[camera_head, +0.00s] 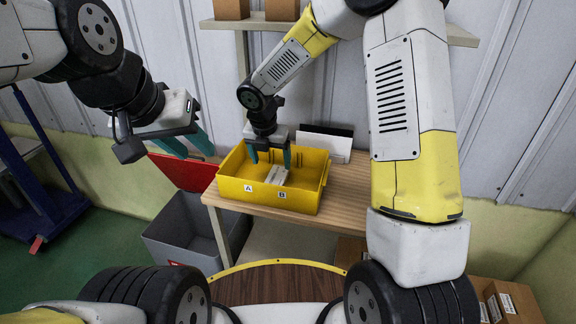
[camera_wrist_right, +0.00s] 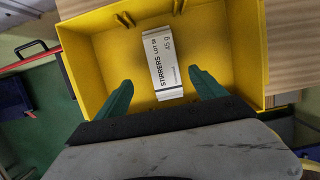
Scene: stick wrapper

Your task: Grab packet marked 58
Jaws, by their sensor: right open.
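A white packet (camera_wrist_right: 162,60) printed "STIRRERS" lies on the floor of the yellow bin. Its smaller marking looks like a lot number, but I cannot read it surely as 58. In the head view the packet (camera_head: 277,174) lies near the bin's front wall. My right gripper (camera_head: 270,160) is open and points down into the bin, above the packet. In the right wrist view its fingertips (camera_wrist_right: 161,75) are apart, one to each side of the packet, with nothing between them held. My left gripper (camera_head: 187,146) is open and empty, left of the bin.
A grey crate (camera_head: 180,228) with a red lid (camera_head: 185,171) is at left below. A shelf with boxes (camera_head: 282,10) is above.

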